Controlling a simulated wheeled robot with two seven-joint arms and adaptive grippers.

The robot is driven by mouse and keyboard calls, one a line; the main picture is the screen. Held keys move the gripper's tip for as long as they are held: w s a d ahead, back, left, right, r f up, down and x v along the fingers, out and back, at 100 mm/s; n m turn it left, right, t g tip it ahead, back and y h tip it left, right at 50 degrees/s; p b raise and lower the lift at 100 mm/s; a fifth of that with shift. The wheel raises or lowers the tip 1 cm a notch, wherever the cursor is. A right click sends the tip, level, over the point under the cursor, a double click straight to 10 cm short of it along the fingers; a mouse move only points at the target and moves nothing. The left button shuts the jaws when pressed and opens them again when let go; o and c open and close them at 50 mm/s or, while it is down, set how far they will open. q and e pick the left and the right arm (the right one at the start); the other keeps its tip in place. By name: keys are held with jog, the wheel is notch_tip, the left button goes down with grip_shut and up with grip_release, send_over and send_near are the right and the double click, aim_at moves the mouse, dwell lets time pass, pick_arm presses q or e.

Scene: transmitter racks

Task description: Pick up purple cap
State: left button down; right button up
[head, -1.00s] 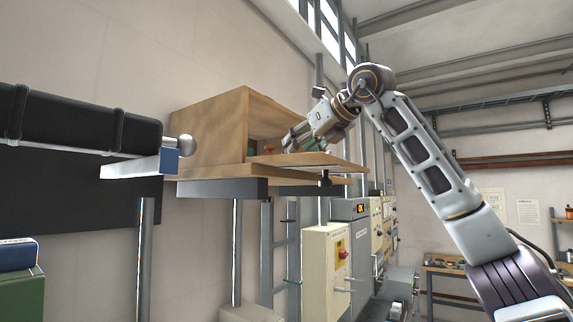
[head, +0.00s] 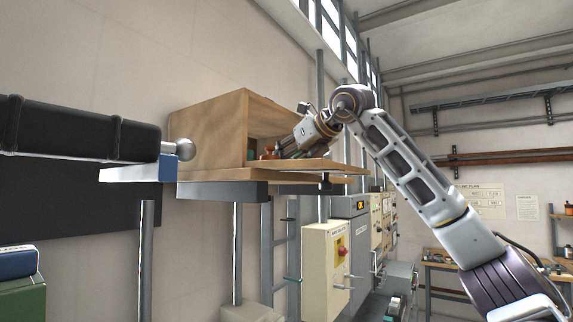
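No purple cap can be made out in the head view. My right gripper (head: 284,150) reaches from the right into the open front of a wooden box (head: 208,130) on a shelf. Its fingers are small and partly hidden at the box opening, so I cannot tell whether they are open or shut. A small reddish-brown object (head: 268,153) shows beside the fingertips, and a small teal object (head: 251,155) lies just inside the box. My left gripper is not in view.
The box's door panel (head: 312,165) lies flat, folded out below my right gripper. The shelf (head: 215,190) sits on grey posts. Cream and grey electrical cabinets (head: 325,270) stand below. A black roll (head: 80,130) on a blue-ended bracket is at the left.

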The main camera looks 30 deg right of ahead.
jog(key=c, duration=0.6)
jog(key=shift+r, duration=0.1)
jog(key=shift+r, duration=0.55)
jog(key=shift+s+r, duration=0.15)
jog(key=shift+s, duration=0.05)
jog(key=shift+s+d+b, duration=0.1)
jog(key=shift+s+b, duration=0.25)
jog(key=s+d+b, duration=0.1)
jog(key=s, duration=0.3)
jog(key=s+d+b, duration=0.1)
jog(key=s, duration=0.4)
jog(key=s+d+b, duration=0.1)
jog(key=s+b, duration=0.1)
jog(key=s, duration=0.3)
jog(key=shift+s, duration=0.15)
jog(key=s+d, duration=0.1)
jog(key=s, duration=0.4)
jog(key=s+d, duration=0.1)
jog(key=s, duration=0.4)
jog(key=s+d, duration=0.1)
jog(key=s, duration=0.5)
